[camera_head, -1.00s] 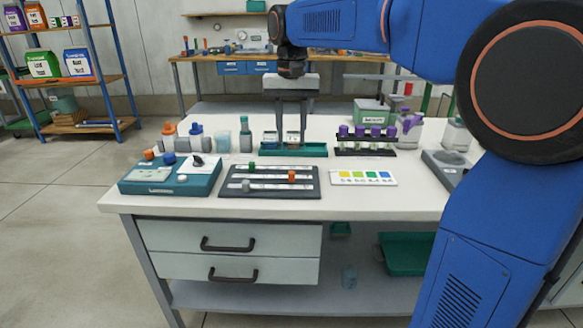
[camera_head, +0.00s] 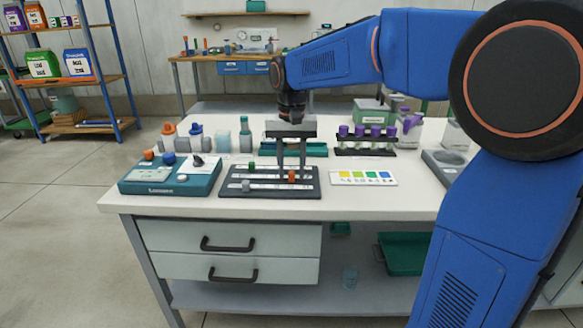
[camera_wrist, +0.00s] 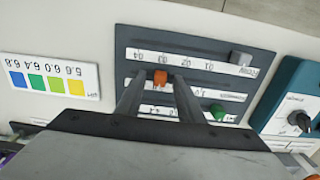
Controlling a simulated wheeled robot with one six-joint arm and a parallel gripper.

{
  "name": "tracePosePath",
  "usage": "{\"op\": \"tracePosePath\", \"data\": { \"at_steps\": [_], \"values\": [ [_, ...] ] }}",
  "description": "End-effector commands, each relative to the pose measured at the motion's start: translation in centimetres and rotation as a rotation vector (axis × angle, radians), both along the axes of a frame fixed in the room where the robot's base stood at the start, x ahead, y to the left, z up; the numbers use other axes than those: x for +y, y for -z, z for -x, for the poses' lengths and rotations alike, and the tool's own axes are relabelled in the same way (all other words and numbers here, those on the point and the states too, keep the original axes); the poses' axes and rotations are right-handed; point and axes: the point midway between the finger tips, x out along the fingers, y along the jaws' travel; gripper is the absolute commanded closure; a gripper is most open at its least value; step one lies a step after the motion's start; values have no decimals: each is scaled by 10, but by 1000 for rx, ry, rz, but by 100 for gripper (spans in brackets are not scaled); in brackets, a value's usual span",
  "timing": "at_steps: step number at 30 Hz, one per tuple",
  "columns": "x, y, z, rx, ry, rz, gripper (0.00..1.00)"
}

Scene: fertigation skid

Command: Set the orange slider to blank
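The orange slider (camera_head: 292,176) sits in the middle track of the dark slider board (camera_head: 228,191), toward the right end in the head view. In the wrist view the orange slider (camera_wrist: 160,77) stands between the fingertips of my gripper (camera_wrist: 160,78), with a visible gap on each side. My gripper (camera_head: 291,175) points down over the board, open, its tips around the slider. The lettering on the middle strip is too small to read, so I cannot tell which mark is "blank".
A green slider (camera_head: 251,167) and a grey slider (camera_head: 245,186) sit in the other tracks. A teal instrument (camera_head: 140,187) stands left of the board, a colour card (camera_head: 350,183) right. The green tray (camera_head: 320,150) and the vial rack (camera_head: 366,152) stand behind.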

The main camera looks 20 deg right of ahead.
Motion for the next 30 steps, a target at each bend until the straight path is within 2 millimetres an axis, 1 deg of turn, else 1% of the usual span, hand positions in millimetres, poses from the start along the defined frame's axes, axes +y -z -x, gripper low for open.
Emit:
{"op": "tracePosePath", "data": {
  "at_steps": [1,2,3,6,11,14,17,27,30],
  "values": [
    [0,0,0,0,0,0,66],
    [0,0,0,0,0,0,70],
    [0,0,0,0,0,0,80],
    [0,0,0,0,0,0,100],
    [1,0,0,0,0,0,100],
    [8,0,-3,1,-2,0,100],
    [24,0,-8,1,-4,0,100],
    [94,0,-31,0,-4,0,100],
    [109,0,-36,-1,-3,0,100]
  ]
}}
